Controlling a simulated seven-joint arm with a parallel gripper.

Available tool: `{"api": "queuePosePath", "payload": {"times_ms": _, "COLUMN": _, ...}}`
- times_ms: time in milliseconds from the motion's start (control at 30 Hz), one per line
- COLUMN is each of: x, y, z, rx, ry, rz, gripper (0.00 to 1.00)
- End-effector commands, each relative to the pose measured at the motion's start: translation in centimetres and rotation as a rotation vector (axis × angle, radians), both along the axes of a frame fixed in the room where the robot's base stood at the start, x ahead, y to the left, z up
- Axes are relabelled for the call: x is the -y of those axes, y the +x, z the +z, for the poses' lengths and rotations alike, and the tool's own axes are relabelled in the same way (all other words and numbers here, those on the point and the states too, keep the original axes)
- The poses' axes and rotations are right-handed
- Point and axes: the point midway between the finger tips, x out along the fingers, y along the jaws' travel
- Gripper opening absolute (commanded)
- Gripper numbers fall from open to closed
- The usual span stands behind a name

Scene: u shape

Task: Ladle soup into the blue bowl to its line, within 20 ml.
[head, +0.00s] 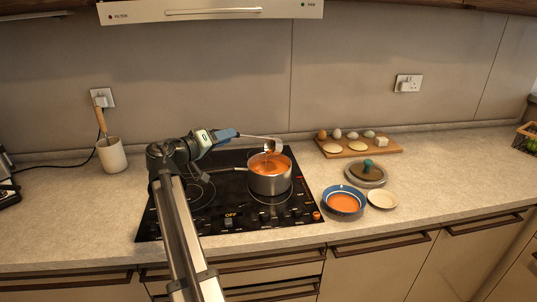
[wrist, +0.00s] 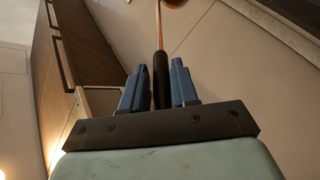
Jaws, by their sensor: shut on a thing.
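My gripper (head: 232,135) is shut on the ladle's dark handle (wrist: 160,75), seen between its blue fingers in the wrist view. The ladle reaches right from my gripper, and its bowl end (head: 269,150) hangs over the steel pot (head: 268,185). I cannot tell whether the ladle's end touches the soup. Orange soup (head: 281,164) shows in the pot. The blue bowl (head: 329,208) stands on the counter, right of the hob, with orange soup inside. Its line is too small to make out. In the wrist view only a bit of the ladle's end shows at the top edge.
A cream saucer (head: 382,200) stands next to the blue bowl. A lid with a teal knob (head: 368,164) lies behind it. A wooden board (head: 385,150) with eggs is at the back. A crock (head: 112,156) stands left of the black hob (head: 150,226).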

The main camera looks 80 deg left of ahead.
Motion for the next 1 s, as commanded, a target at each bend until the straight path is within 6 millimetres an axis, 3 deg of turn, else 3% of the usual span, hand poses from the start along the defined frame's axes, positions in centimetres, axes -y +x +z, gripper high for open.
{"api": "queuePosePath", "payload": {"times_ms": 1000, "x": 0.3, "y": -0.7, "z": -1.2, "rx": 0.075, "ry": 0.03, "rz": -0.002, "gripper": 0.0}}
